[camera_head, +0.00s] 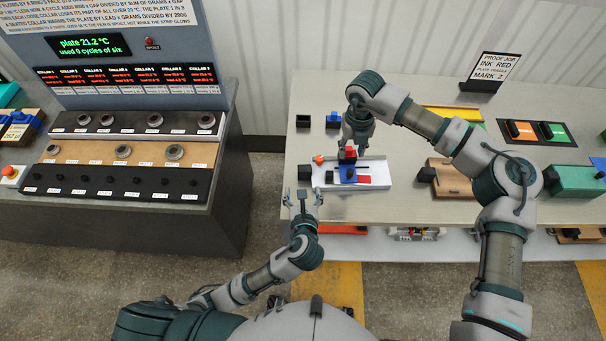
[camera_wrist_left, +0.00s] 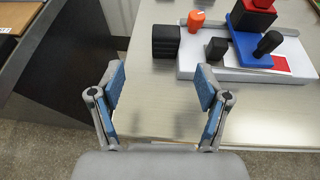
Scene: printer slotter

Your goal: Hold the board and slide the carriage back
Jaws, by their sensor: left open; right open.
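The white board (camera_head: 372,184) lies on the table near its left front edge; it also shows in the left wrist view (camera_wrist_left: 208,67). On it sits a blue carriage (camera_head: 347,174) with a red and black block (camera_head: 348,155) on top and a black knob (camera_wrist_left: 268,43) on its near side. A red patch (camera_head: 364,180) shows beside the carriage. My left gripper (camera_head: 303,197) is open and empty at the table's front edge, apart from the board. My right gripper (camera_head: 356,138) is open, above and behind the carriage; whether its fingers touch the red block I cannot tell.
A black block (camera_wrist_left: 166,41) and an orange knob (camera_wrist_left: 196,20) stand at the board's left end. A brown wooden block (camera_head: 450,180) and a green machine (camera_head: 577,181) stand to the right. A panel console (camera_head: 140,120) stands left of the table, across a gap.

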